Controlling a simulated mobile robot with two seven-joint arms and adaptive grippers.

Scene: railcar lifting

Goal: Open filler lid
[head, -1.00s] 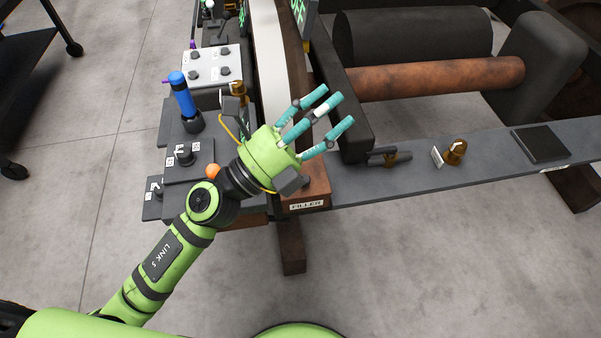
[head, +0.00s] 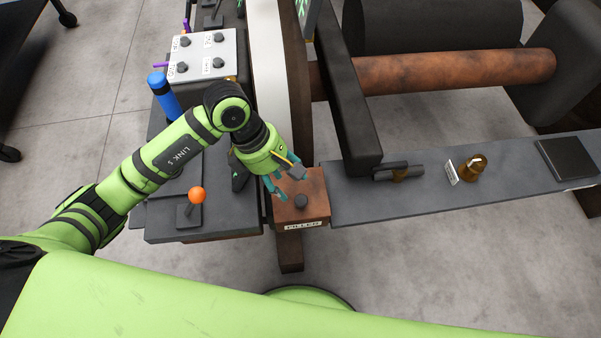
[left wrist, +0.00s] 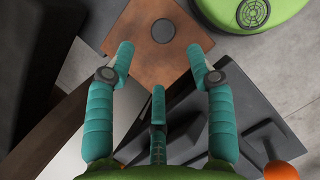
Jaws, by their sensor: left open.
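The filler lid (head: 318,190) is the rusty brown square top of a small box with a FILLER label (head: 303,225) on its front. A dark round knob (head: 301,201) stands on it; the knob also shows in the left wrist view (left wrist: 163,31). My left gripper (head: 282,188) is open, its teal fingers pointing down at the lid's rear left part and hiding some of it. In the left wrist view my left gripper (left wrist: 161,62) has its fingers spread, with the knob beyond the fingertips and nothing between them. My right gripper is not in view.
Left of the box is a dark panel with an orange-knobbed lever (head: 197,195), a blue-handled lever (head: 162,92) and a white switch box (head: 203,57). To the right, a grey beam (head: 430,198) carries a brass knob (head: 473,167). A black block (head: 352,110) stands behind.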

